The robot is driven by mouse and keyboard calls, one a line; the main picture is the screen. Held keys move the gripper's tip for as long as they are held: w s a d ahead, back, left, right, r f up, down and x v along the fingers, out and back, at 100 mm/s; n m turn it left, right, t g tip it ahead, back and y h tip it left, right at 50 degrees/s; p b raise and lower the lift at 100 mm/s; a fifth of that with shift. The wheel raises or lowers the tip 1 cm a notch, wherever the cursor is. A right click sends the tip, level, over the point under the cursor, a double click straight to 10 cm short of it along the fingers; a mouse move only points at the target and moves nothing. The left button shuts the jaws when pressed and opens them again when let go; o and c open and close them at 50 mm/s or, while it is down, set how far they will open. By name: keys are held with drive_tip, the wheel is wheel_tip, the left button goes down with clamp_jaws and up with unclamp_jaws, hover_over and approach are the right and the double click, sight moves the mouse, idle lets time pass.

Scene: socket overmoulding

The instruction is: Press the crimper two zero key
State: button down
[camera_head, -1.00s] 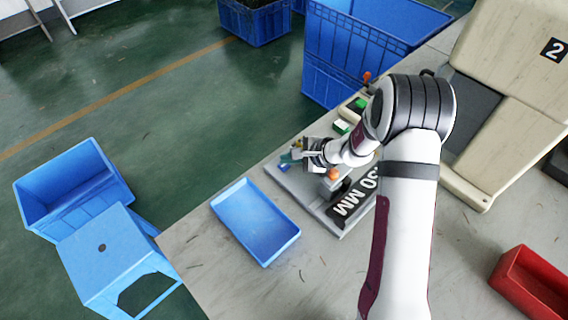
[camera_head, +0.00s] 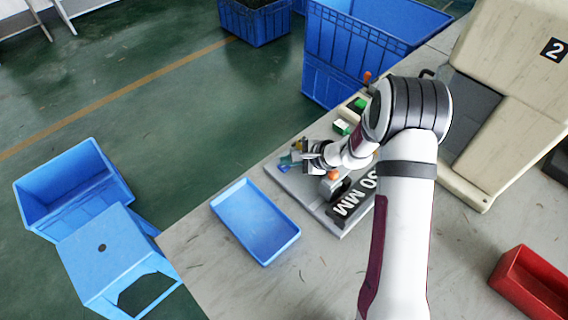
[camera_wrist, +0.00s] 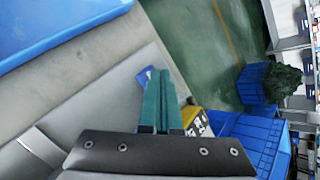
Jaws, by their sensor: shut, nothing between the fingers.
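My gripper (camera_head: 287,161) is low over the far left corner of a grey base plate (camera_head: 322,215) on the table. In the wrist view its teal fingers (camera_wrist: 160,76) are shut together with nothing held. A small blue piece (camera_wrist: 145,78) shows beside the fingertips; I cannot tell whether they touch it. A yellow block with dark markings (camera_wrist: 196,122) is just right of the fingers, partly hidden by the gripper body. I cannot make out a key marked two zero.
An orange knob (camera_head: 333,174) stands close to my wrist. A white-and-green piece (camera_head: 341,127) and a green piece (camera_head: 360,103) lie behind. A blue tray (camera_head: 255,222) lies in front left, a red bin (camera_head: 532,284) at right.

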sight(288, 167)
drive_tip(key=shift+f, duration=0.15)
idle(0.4)
drive_tip(key=shift+r, duration=0.95)
drive_tip(key=shift+r, duration=2.5)
drive_tip(key=s+r+n+g+h, duration=0.15)
drive_tip(key=s+r+n, duration=0.35)
drive_tip(key=s, duration=0.5)
drive_tip(key=s+r+n+g, duration=0.2)
drive_tip(key=s+r+g, duration=0.1)
drive_tip(key=s+r, duration=0.55)
drive_tip(key=s+d+f+n+h, duration=0.1)
drive_tip(key=s+d+h, duration=0.1)
drive_tip(key=s, duration=0.6)
drive_tip(key=s+d+f+n+h, duration=0.1)
drive_tip(key=s+d+n+h, duration=0.1)
drive_tip(key=s+d, duration=0.3)
drive_tip(key=s, duration=0.3)
drive_tip(key=shift+g, duration=0.35)
